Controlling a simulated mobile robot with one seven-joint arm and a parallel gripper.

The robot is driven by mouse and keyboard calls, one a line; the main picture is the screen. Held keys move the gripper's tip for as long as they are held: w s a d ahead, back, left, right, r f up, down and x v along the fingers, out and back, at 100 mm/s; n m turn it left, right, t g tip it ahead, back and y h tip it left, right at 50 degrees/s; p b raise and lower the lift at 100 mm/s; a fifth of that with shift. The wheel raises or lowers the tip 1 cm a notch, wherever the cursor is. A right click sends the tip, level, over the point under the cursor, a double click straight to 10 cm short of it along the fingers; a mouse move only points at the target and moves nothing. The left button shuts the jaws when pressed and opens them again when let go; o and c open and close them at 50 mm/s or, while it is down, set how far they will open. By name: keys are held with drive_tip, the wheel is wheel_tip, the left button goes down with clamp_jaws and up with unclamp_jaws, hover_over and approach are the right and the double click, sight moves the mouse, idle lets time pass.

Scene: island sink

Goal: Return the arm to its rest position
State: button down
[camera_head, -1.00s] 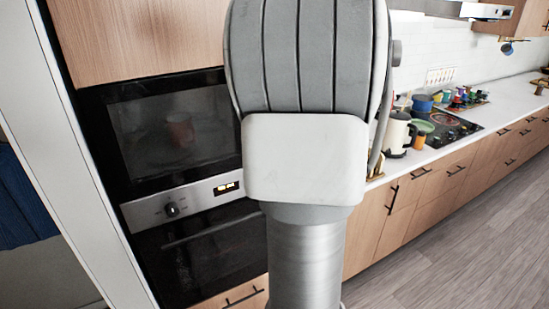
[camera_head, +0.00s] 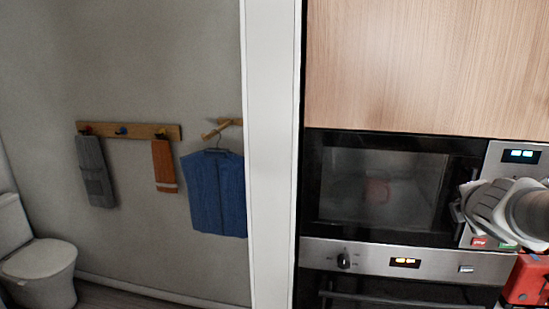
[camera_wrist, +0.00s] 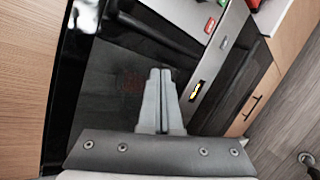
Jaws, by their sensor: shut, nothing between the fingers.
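My gripper (camera_wrist: 160,75) shows in the wrist view with its two grey fingers together and nothing between them. It points toward the dark glass front of the microwave (camera_wrist: 105,85). Part of my arm shows at the right edge of the head view, in front of the microwave's control panel. The fingertips cannot be made out there. The microwave (camera_head: 380,190) has its door shut, and a reddish item (camera_head: 377,190) shows dimly behind the glass.
An oven (camera_head: 400,295) sits below the microwave, with a wooden cabinet (camera_head: 420,65) above. A red object (camera_head: 527,280) is at the lower right. A white wall edge (camera_head: 270,150) separates a room with a toilet (camera_head: 40,270) and hanging blue clothing (camera_head: 215,195).

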drive_tip(key=s+a+f+m+g+y, duration=0.1)
drive_tip(key=s+a+f+m+y, duration=0.1)
drive_tip(key=s+a+m, duration=0.3)
drive_tip(key=s+a+f+m+g+y+b, duration=0.1)
drive_tip(key=s+a+f+m, duration=0.3)
drive_tip(key=a, duration=0.9)
drive_tip(key=s+a+f+m+g+y+b, duration=0.1)
drive_tip(key=s+a+f+m+g+y, duration=0.2)
drive_tip(key=s+a+m, duration=0.5)
drive_tip(key=shift+a+f+y, duration=0.3)
drive_tip(key=shift+a+f, duration=0.15)
drive_tip(key=shift+f, duration=0.15)
drive_tip(key=shift+d, duration=0.2)
